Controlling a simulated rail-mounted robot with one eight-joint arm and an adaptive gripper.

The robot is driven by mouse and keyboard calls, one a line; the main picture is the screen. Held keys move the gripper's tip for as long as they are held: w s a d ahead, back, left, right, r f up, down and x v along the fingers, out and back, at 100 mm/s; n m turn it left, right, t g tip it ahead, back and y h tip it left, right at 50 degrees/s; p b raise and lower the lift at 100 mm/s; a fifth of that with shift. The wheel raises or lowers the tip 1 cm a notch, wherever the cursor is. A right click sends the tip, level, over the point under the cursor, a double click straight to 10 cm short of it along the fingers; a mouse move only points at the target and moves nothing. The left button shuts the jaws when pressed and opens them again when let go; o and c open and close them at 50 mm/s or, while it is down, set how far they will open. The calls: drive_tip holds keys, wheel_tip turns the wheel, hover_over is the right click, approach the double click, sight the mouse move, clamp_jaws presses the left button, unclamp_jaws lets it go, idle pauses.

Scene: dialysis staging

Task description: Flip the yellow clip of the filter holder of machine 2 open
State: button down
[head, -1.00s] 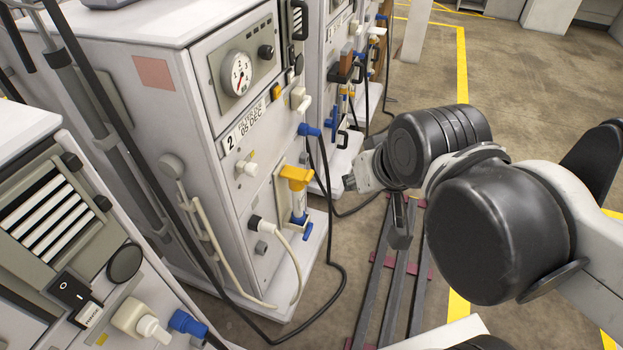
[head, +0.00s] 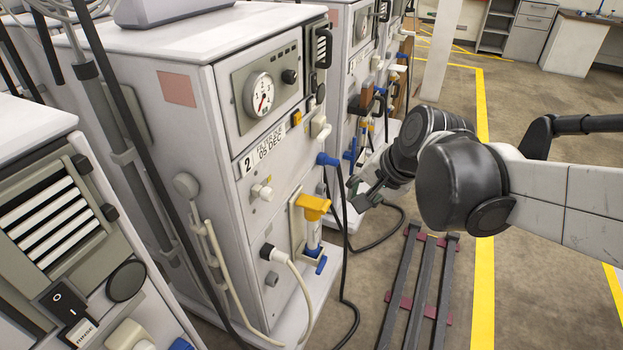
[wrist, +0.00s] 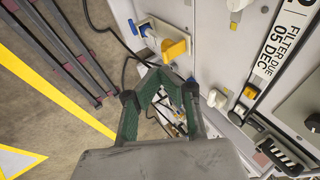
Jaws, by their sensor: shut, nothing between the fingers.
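Machine 2 (head: 245,200) is the white cabinet with the label "2, FILTER DUE 05 DEC" on its front. Its filter holder (head: 298,228) is a cream plate low on the front, with a white and blue filter upright in it. The yellow clip (head: 315,206) sits across the top of the filter and sticks outward; its exact angle is hard to tell. The clip also shows in the wrist view (wrist: 175,49), beyond my fingers. My gripper (head: 359,193) is shut and empty, to the right of the clip in the head view and apart from it.
A blue connector (head: 327,159) with a black hose hangs above and right of the holder. A white hose (head: 300,285) plugs in below left. Another machine (head: 352,75) stands behind. Dark floor rails (head: 420,290) and open floor lie to the right.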

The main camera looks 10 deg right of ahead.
sight(313, 203)
drive_tip(key=w+d+f+m+y+b, duration=0.2)
drive_tip(key=w+f+m, duration=0.3)
drive_tip(key=f, duration=0.3)
drive_tip(key=w+d+f+m+t+y+b, duration=0.1)
drive_tip(key=w+d+f+m+b, duration=0.3)
drive_tip(key=f, duration=0.5)
drive_tip(key=w+d+f+m+y+b, duration=0.3)
drive_tip(key=w+f+m+y, duration=0.1)
drive_tip(key=w+f+m, duration=0.3)
drive_tip(key=shift+w+d+f+m, duration=0.25)
drive_tip(key=shift+f+m, duration=0.15)
drive_tip(key=shift+f, duration=0.75)
drive_tip(key=b+x, duration=0.3)
drive_tip(key=x, duration=0.7)
drive_tip(key=shift+w+a+f+b, duration=0.15)
drive_tip(key=shift+w+f+b, duration=0.1)
drive_tip(key=shift+b, duration=0.1)
drive_tip(key=shift+w+a+r+b, duration=0.1)
drive_tip(key=shift+r+b, duration=0.2)
drive_tip(key=shift+r, duration=2)
drive_tip(key=shift+r, duration=0.1)
